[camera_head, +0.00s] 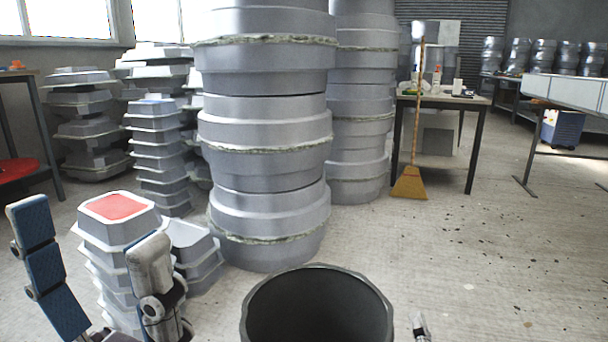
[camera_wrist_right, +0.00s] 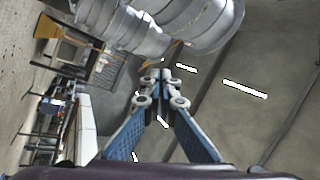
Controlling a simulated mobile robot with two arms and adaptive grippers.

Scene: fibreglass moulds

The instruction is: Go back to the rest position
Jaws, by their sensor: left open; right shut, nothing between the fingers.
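My left gripper (camera_head: 90,228) is at the lower left of the head view, with its two fingers spread wide and nothing between them. One finger shows its blue pad; the other shows its pale back, in front of a stack of grey moulds with a red top (camera_head: 118,207). My right gripper (camera_wrist_right: 162,78) fills the middle of the right wrist view. Its two blue-padded fingers meet at the tips and hold nothing. In the head view only a small tip of it (camera_head: 421,326) shows at the bottom edge.
A dark round open container (camera_head: 376,318) stands in front, between the grippers. Tall stacks of grey round moulds (camera_head: 265,120) rise behind it. A broom (camera_head: 410,183) leans at a table (camera_head: 470,101).

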